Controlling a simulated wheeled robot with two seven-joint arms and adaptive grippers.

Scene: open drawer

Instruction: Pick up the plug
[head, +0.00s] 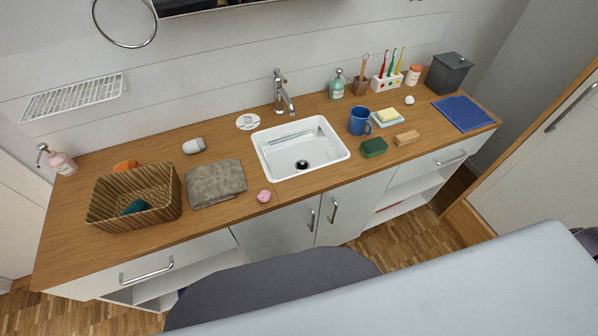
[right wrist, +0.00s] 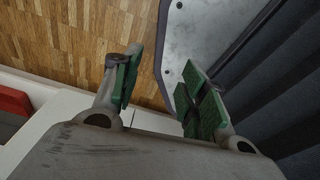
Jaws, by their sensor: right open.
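No thing in view is clearly recognisable as the plug. A small white and grey object (head: 194,145) lies on the counter left of the sink. A small round white object (head: 409,100) lies at the back right. A dark round piece (head: 302,164) sits at the bottom of the sink (head: 338,150); I cannot tell if it is a plug or the drain. My right gripper (right wrist: 155,88) is open and empty in the right wrist view, with wooden floor below its green-padded fingers. My left gripper is not in view.
The wooden counter (head: 215,212) bears a wicker basket (head: 150,205), a folded grey-brown towel (head: 216,184), a pink object (head: 264,196), a blue mug (head: 359,121), a green sponge (head: 374,148) and a brush (head: 407,138). A tap (head: 280,92) stands behind the sink. The drawers look shut.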

